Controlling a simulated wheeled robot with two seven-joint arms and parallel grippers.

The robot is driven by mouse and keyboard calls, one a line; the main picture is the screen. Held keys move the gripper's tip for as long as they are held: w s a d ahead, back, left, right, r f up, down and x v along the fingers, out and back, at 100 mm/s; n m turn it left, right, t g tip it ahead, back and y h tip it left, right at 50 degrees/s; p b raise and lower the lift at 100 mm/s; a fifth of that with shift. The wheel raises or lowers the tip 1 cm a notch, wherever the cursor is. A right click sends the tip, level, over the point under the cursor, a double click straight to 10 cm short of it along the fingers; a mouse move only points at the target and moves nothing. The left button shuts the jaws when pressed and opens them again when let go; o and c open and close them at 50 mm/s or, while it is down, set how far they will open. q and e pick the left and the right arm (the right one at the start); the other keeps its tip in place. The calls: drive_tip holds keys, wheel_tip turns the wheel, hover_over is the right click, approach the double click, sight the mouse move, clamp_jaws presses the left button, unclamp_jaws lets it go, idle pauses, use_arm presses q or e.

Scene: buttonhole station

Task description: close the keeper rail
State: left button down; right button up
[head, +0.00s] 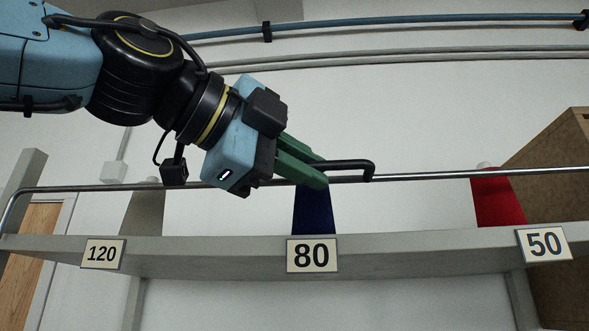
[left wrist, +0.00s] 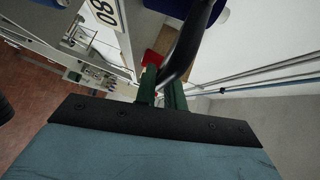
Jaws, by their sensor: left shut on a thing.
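The keeper rail (head: 440,175) is a thin metal bar running across the head view above the shelf's front edge, bent down at its left end. A black bar handle (head: 350,164) is fixed to it near the middle. My left gripper (head: 322,174) has green fingers and is shut on this handle; its fingertips hide part of handle and rail. In the left wrist view the black handle (left wrist: 187,42) passes between the green fingers (left wrist: 163,90). My right gripper is in neither view.
A pale shelf (head: 200,256) carries labels 120, 80 and 50. Behind the rail stand a grey tapered piece (head: 142,212), a dark blue one (head: 313,213) and a red one (head: 498,204). A brown box (head: 555,170) is at right. Pipes run along the wall above.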

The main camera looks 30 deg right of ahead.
use_arm(q)
drive_tip(key=c, duration=1.5)
unclamp_jaws()
drive_tip(key=shift+d, duration=0.15)
drive_tip(key=shift+a+r, duration=0.1)
drive_tip(key=shift+a, duration=0.2)
drive_tip(key=s+a+r+b, duration=0.1)
drive_tip(key=a+b, duration=0.3)
drive_tip(key=a, duration=0.8)
drive_tip(key=shift+s+a+r, duration=0.15)
drive_tip(key=shift+a+r, duration=0.2)
drive_tip(key=shift+r, duration=0.1)
